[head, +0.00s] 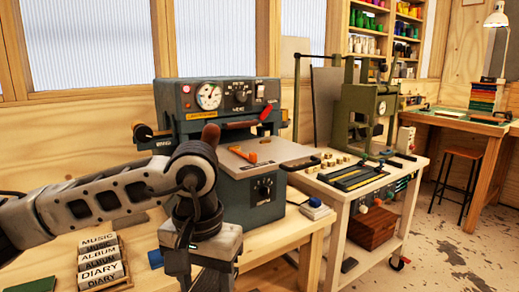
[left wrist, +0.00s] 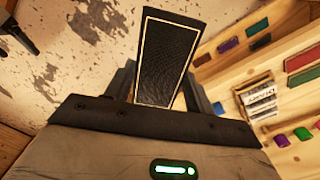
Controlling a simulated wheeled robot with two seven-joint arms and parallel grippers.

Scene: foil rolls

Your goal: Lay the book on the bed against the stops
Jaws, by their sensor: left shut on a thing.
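A black book with a thin gold border (left wrist: 166,60) is held between the two fingers of my left gripper (left wrist: 158,88) in the left wrist view. In the head view my left gripper (head: 200,268) points down at the bottom edge, over the front of the wooden bench; the book is not visible there. The grey foil press (head: 215,100) stands behind and to the right of the gripper. Its light flat bed (head: 285,151) has an orange piece (head: 243,153) on it. My arm hides part of the press; I cannot make out the stops. My right gripper is in neither view.
A rack of labelled blocks (head: 101,262) stands on the bench at the lower left. A white cart (head: 340,185) with a green press (head: 362,115) stands right of the bench. The left wrist view shows coloured pieces (left wrist: 282,140) on wood and open speckled floor (left wrist: 75,55).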

